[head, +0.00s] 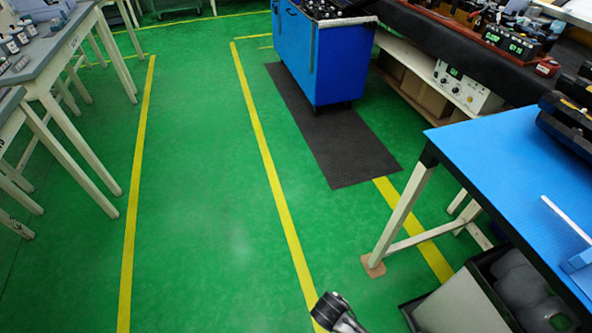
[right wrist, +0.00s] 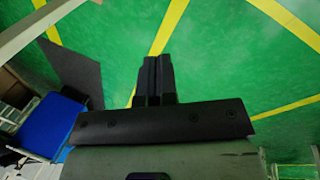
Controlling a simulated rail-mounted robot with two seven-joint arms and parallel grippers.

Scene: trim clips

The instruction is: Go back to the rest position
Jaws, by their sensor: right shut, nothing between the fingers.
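My right gripper (right wrist: 155,62) shows in the right wrist view, its two black fingers together with nothing between them. Green floor with yellow lines lies beyond the fingertips, and they touch nothing that I can see. In the head view, a dark and grey part of one of my arms shows at the bottom edge, right of the middle. My left gripper is not in view.
A blue-topped table (head: 500,150) stands at right, with a grey bin (head: 462,305) under it. A blue cart (head: 340,60) stands on a dark mat (head: 345,150). Grey tables (head: 45,50) line the left. The green floor (head: 200,200) between is clear.

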